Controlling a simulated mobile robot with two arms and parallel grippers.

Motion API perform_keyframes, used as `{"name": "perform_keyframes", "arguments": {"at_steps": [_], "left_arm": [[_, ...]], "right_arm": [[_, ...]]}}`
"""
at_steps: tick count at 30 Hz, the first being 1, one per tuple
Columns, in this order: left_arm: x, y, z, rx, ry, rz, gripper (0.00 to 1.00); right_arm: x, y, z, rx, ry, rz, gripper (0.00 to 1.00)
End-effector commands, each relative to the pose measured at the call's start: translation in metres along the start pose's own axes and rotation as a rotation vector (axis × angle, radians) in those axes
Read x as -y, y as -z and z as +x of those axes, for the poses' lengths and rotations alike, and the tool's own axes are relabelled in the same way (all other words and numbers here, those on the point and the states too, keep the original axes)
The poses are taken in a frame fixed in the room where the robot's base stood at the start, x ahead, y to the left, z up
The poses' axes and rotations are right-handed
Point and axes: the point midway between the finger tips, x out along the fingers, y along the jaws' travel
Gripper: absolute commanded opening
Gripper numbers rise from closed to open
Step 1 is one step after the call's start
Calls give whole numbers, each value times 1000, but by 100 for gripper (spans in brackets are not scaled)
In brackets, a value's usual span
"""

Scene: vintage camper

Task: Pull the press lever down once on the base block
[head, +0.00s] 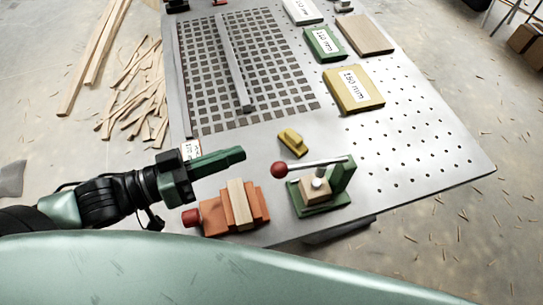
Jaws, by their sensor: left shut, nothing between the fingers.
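The press (341,187) is a green frame with a green base near the table's front edge. Its lever (310,164) is a light rod that lies roughly level, with a red ball knob (279,170) at its left end. A wooden base block (318,190) sits on the press base under the lever, with a pale round piece on top. My left gripper (238,155) is left of the knob, with its green fingers shut and empty, pointing right. It is apart from the lever. My right gripper is not in view.
An orange vise (213,216) with a wooden piece (239,204) stands below my left gripper. A small yellow block (293,142) lies behind the lever. Labelled blocks, including a yellow one (354,91), are at the back right. The perforated table (425,140) is clear at right.

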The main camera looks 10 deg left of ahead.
Motion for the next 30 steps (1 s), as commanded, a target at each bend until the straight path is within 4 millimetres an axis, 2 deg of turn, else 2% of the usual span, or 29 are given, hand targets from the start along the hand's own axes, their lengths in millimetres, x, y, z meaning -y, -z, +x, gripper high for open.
{"name": "perform_keyframes", "arguments": {"at_steps": [3,6,21,30], "left_arm": [[0,1,11,-5,-3,4,0],[0,1,19,-5,-3,3,0],[-1,3,66,-4,-3,2,0],[-2,1,92,-1,-2,0,0]], "right_arm": [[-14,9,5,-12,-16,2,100],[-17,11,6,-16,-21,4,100],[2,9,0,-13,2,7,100],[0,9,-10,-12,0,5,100]]}}
